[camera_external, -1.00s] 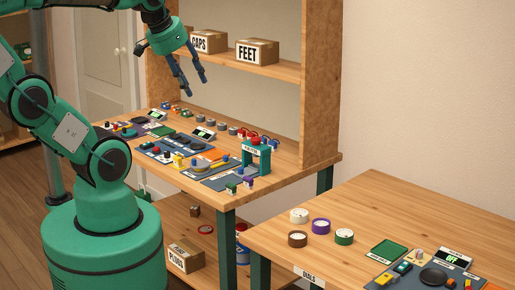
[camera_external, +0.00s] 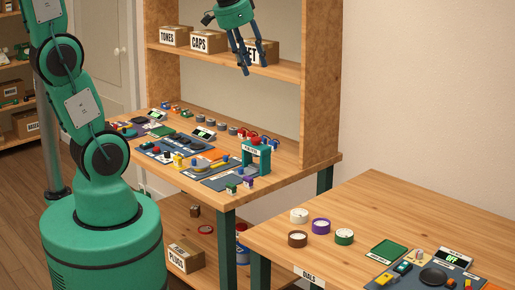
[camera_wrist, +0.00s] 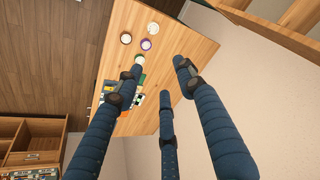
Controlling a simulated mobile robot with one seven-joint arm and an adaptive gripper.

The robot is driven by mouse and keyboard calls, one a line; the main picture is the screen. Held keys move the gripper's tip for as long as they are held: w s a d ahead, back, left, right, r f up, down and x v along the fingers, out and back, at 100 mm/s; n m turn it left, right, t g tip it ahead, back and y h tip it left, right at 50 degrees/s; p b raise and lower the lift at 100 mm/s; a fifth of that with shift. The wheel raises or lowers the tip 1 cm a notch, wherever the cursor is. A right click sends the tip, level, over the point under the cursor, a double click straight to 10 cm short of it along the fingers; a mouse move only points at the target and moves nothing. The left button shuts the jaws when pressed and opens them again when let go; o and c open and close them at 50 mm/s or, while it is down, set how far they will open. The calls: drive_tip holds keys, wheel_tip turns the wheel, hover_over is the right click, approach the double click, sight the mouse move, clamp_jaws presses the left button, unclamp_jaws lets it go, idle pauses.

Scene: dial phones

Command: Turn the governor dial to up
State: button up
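My gripper (camera_external: 245,67) is high in front of the upper shelf of the workbench, with its fingers spread and nothing between them. In the wrist view my gripper (camera_wrist: 155,85) shows three blue fingers apart, with the right table beyond them. On that table stand round dial-like pieces: white (camera_external: 299,215), purple (camera_external: 321,226), brown (camera_external: 297,239) and green-rimmed (camera_external: 344,236). They also show in the wrist view, as the white one (camera_wrist: 153,29) and the brown one (camera_wrist: 126,38). I cannot tell which dial is the governor; no such label is readable.
The right table (camera_external: 400,205) has a "DIALS" label (camera_external: 309,274), a green tray (camera_external: 388,252) and a control panel (camera_external: 415,277) with a lit display at its front right. The left workbench (camera_external: 286,179) is crowded with small parts. Boxes, including a "CAPS" box (camera_external: 208,40), stand on its shelf.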

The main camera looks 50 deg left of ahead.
drive_tip(key=w+d+f+m+g+p, duration=0.1)
drive_tip(key=w+d+f+m, duration=0.25)
drive_tip(key=w+d, duration=0.8)
drive_tip(key=m+g+p, duration=0.3)
drive_tip(key=m+p, duration=0.1)
drive_tip(key=m, duration=0.6)
hover_over(420, 250)
wheel_tip(420, 250, down, 34)
drive_tip(key=shift+s+r+y, duration=0.1)
drive_tip(key=shift+r+y, duration=0.1)
drive_tip(key=shift+y, duration=0.2)
drive_tip(key=shift+f, duration=0.1)
wheel_tip(420, 250, down, 14)
drive_tip(key=shift+r, duration=0.2)
